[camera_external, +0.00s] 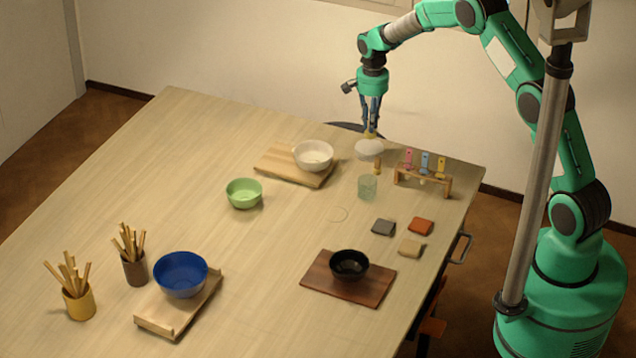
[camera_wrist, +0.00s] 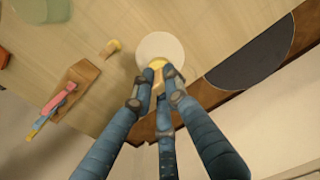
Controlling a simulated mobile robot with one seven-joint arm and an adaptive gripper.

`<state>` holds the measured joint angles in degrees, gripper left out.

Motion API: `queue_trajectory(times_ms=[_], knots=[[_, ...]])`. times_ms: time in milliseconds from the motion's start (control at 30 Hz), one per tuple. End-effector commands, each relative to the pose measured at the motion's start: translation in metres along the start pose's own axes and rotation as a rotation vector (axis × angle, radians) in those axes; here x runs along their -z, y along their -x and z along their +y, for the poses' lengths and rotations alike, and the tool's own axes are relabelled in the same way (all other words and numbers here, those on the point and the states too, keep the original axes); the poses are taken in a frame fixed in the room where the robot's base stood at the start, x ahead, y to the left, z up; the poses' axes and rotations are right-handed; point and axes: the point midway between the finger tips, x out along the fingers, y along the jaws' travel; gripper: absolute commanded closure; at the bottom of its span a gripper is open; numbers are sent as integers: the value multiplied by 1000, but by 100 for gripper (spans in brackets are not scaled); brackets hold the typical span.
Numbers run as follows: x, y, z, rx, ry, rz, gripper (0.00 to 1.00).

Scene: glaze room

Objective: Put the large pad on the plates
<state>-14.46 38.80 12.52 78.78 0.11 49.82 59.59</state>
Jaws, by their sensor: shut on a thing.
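My gripper (camera_external: 371,128) is shut on the yellow knob (camera_wrist: 157,63) of a round white pad, which I take to be the large pad (camera_external: 369,148). The pad is below my fingers near the far edge of the table; it also shows in the wrist view (camera_wrist: 161,44). I cannot tell whether it touches the table. A smaller piece with a wooden handle (camera_external: 377,167) is just in front of it. I can make out no clear plates; wooden boards lie under the white bowl (camera_external: 314,156), blue bowl (camera_external: 180,275) and black bowl (camera_external: 349,265).
Three small squares, including a grey one (camera_external: 383,227), lie nearer the front. A green bowl (camera_external: 244,194) and two cups of sticks stand left. A dark stool (camera_wrist: 250,57) is beyond the edge.

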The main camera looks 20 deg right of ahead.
Motion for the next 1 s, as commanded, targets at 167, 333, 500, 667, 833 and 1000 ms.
queue_trajectory(times_ms=[167, 333, 500, 667, 833, 1000], knots=[[0, -2, 0, 0, 0, 0, 100], [0, -3, 0, 0, 0, 0, 100], [0, -13, 1, -2, 0, -1, 100], [0, -31, 0, -1, 0, -1, 100], [0, -40, 0, 0, 0, 0, 100], [0, -40, 0, 0, 0, 0, 100]])
